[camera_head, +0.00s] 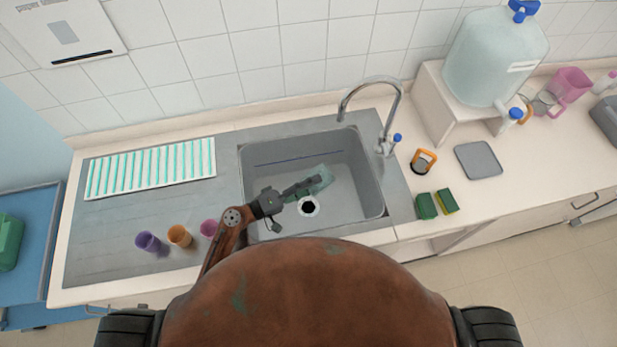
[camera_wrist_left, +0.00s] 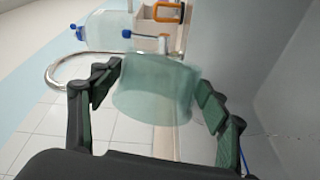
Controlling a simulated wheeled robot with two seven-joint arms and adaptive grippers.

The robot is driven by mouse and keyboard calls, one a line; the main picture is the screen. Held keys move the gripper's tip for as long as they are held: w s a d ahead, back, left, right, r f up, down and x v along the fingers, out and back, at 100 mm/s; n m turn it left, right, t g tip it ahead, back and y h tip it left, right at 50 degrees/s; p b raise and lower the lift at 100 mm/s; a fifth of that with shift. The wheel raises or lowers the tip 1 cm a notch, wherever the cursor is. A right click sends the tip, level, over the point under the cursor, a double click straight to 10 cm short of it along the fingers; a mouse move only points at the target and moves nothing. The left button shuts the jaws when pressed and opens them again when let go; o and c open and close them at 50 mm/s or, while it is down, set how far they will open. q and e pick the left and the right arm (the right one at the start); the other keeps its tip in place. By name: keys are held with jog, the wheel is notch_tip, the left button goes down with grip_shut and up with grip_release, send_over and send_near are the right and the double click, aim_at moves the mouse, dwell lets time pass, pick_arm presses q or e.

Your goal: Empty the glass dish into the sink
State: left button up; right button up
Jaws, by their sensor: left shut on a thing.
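The glass dish (camera_head: 323,177) is clear and pale green. It is over the sink basin (camera_head: 352,202), within its outline, above and right of the dark drain hole (camera_head: 308,207). My left gripper (camera_head: 307,186) reaches in from the left and is shut on the dish. In the left wrist view the dish (camera_wrist_left: 155,92) sits between the two dark green-padded fingers of the gripper (camera_wrist_left: 160,88). It looks tilted; I cannot tell whether liquid is in it. My right gripper is not in view.
The curved tap (camera_head: 372,84) stands at the sink's back right. Purple, orange and pink cups (camera_head: 179,236) stand left of the sink, near my left arm. Green sponges (camera_head: 436,204) lie right of the sink, below a water tank (camera_head: 494,57).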

pick_arm(q)
jog(key=shift+w+a+r+n, duration=0.15)
jog(key=shift+w+r+n, duration=0.1)
jog(key=shift+n, duration=0.25)
jog(key=shift+w+a+r+n+t, duration=0.15)
jog(key=shift+n+t, duration=0.15)
jog(key=shift+n, duration=0.2)
